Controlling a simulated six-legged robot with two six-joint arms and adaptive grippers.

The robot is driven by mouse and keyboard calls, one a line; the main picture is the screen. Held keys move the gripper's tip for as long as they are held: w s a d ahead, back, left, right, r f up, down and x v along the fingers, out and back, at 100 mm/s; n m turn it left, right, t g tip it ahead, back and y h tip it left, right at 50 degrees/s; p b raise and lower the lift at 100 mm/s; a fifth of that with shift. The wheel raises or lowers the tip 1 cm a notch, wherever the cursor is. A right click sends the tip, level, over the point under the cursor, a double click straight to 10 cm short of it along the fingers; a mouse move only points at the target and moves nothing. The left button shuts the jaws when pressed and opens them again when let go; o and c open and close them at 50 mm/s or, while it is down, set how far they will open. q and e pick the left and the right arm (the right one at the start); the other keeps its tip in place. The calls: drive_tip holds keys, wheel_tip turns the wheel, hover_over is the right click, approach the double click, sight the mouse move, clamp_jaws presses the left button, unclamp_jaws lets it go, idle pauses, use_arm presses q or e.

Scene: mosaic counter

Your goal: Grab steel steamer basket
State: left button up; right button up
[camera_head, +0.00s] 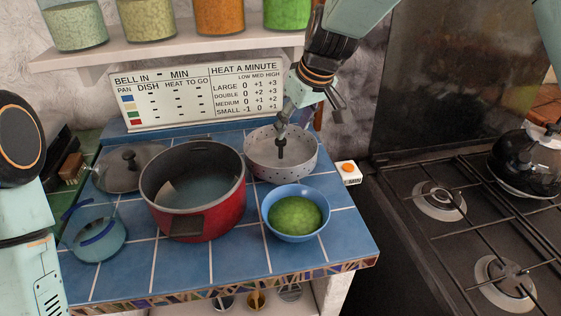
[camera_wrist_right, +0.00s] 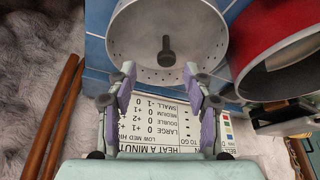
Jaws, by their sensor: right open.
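The steel steamer basket (camera_head: 300,158) is a round, perforated pale-grey pan with an upright dark-knobbed post in its middle. It stands at the back right of the blue tiled counter. It also shows at the top of the right wrist view (camera_wrist_right: 140,42). My right gripper (camera_head: 310,120) is open above the back of the basket and reaches down towards it. In the right wrist view its fingers (camera_wrist_right: 160,72) are spread at the basket's near rim, with the post beyond, between them. I cannot tell whether they touch the rim. My left gripper is out of view.
A red pot (camera_head: 208,222) stands left of the basket, and a blue bowl of green food (camera_head: 295,238) stands in front. A lid (camera_head: 120,172) and a blue pot (camera_head: 95,240) are farther left. A sign (camera_head: 190,95) stands behind. A stove with a kettle (camera_head: 525,165) is at right.

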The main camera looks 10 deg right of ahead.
sight(283, 140)
drive_tip(key=shift+a+f, duration=0.5)
drive_tip(key=shift+f, duration=0.15)
drive_tip(key=x, duration=0.4)
drive_tip(key=shift+w+f, duration=0.2)
drive_tip(key=shift+f, duration=0.15)
drive_tip(key=shift+w+a+f, duration=0.2)
drive_tip(key=shift+f, duration=0.15)
drive_tip(key=shift+s+a+r, duration=0.1)
drive_tip(key=shift+s+r, duration=0.05)
drive_tip(key=shift+s, duration=0.05)
drive_tip(key=shift+c, duration=0.4)
drive_tip(key=shift+w, duration=0.2)
drive_tip(key=c, duration=0.4)
drive_tip(key=shift+s, duration=0.15)
clamp_jaws()
